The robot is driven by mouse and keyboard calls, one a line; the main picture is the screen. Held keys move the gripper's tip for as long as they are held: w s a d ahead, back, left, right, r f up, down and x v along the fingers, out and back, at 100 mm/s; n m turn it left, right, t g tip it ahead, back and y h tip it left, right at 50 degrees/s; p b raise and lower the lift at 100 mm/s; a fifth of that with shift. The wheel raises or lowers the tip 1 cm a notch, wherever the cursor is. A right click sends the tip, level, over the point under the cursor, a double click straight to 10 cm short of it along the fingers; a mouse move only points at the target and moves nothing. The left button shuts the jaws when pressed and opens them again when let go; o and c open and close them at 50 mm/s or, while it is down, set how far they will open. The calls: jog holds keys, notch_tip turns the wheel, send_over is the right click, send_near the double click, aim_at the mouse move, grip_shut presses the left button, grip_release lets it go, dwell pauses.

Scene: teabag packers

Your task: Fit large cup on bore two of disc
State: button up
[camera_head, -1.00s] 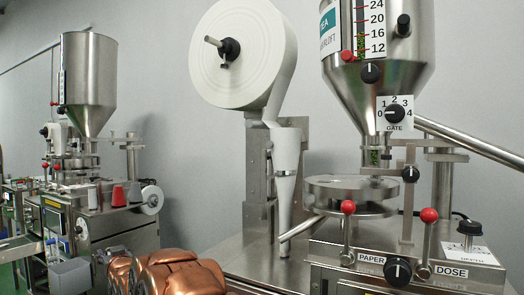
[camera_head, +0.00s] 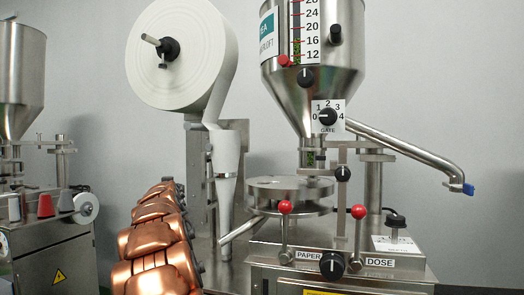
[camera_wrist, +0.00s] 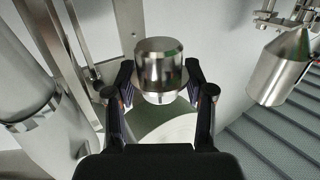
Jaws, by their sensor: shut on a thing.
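My gripper (camera_wrist: 160,88) is shut on a shiny metal cylinder, the large cup (camera_wrist: 160,60), in the wrist view. The cup sits between the two dark fingers, with its flat end face turned up in the picture. The steel disc (camera_head: 290,183) is in the head view, a round turntable under the hopper of the near machine. Its bores cannot be made out at this angle. My gripper and the cup are not visible in the head view, where only my copper-coloured arm shows at lower left.
The near machine has a hopper (camera_head: 312,62), a white paper roll (camera_head: 180,55), a forming tube (camera_head: 226,165), two red-knobbed levers and a slanted pipe (camera_head: 420,155) with a blue tip. A second machine (camera_head: 40,230) stands at the left. Grey steps (camera_wrist: 265,140) show in the wrist view.

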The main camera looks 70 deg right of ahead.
aim_at(224, 164)
jog(key=s+d+r+m+g+h, duration=0.1)
jog(key=s+d+r+g, duration=0.1)
jog(key=s, duration=0.3)
jog(key=s+d+r+m+g+h, duration=0.1)
jog(key=s+d+r+m+g, duration=0.1)
jog(key=s+d+r, duration=0.1)
jog(key=s+d+r+m+g+h, duration=0.1)
jog(key=s+d+r, duration=0.1)
jog(key=s, duration=0.4)
jog(key=shift+s+d+r+g+p, duration=0.3)
jog(key=shift+d+r+g, duration=0.1)
jog(key=shift+r, duration=0.1)
jog(key=s+d+r+m+g, duration=0.1)
jog(key=s+r+m+g, duration=0.1)
jog(key=s, duration=0.5)
jog(key=s+d+r+m+g+p, duration=0.1)
jog(key=s+d+r+m+g, duration=0.1)
jog(key=s, duration=0.4)
jog(key=r+m+g, duration=0.1)
jog(key=g, duration=0.1)
jog(key=shift+s+g, duration=0.35)
jog(key=shift+g, duration=0.05)
jog(key=shift+a+f, duration=0.15)
notch_tip(224, 164, down, 5)
jog(key=b, duration=0.6)
jog(key=shift+w+f, duration=0.1)
jog(key=shift+f, duration=0.1)
jog(key=shift+b, duration=0.55)
jog(key=shift+f+b, duration=2)
jog(key=shift+b, duration=0.1)
